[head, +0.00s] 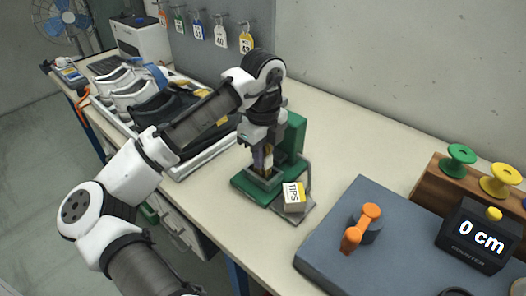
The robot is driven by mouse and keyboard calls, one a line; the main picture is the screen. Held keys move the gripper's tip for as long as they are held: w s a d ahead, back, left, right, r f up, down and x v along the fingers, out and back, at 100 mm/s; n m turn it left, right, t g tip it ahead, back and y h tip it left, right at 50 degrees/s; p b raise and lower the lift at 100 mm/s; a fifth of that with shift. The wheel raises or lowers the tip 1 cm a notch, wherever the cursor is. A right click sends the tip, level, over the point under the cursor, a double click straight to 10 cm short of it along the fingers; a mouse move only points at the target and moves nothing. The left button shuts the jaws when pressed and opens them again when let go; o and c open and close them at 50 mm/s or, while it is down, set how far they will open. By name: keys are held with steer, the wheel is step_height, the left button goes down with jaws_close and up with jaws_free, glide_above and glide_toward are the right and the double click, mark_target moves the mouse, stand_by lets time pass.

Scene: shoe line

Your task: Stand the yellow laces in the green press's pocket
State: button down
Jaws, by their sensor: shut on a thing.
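The green press (294,137) stands near the middle of the bench, with a green base and an upright back. Its pocket (264,178) is a square grey-green frame on the base. My gripper (263,150) is directly over the pocket, pointing down. It is shut on a small upright thing with a yellowish part (268,160), which I take to be the yellow laces. The lower end of this thing is at or inside the pocket's opening; I cannot tell whether it touches the bottom. The fingers hide much of it.
A box marked TIPS (293,197) sits right beside the press. A tray of shoes (193,165) lies to the left behind my arm. A blue-grey mat (330,240) with an orange crank (361,228), a counter reading 0 cm (478,236) and spools (500,180) are at the right.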

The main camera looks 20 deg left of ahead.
steer(key=c, duration=1.2)
jaws_free()
step_height(320, 180, up, 14)
steer(key=shift+f, duration=0.1)
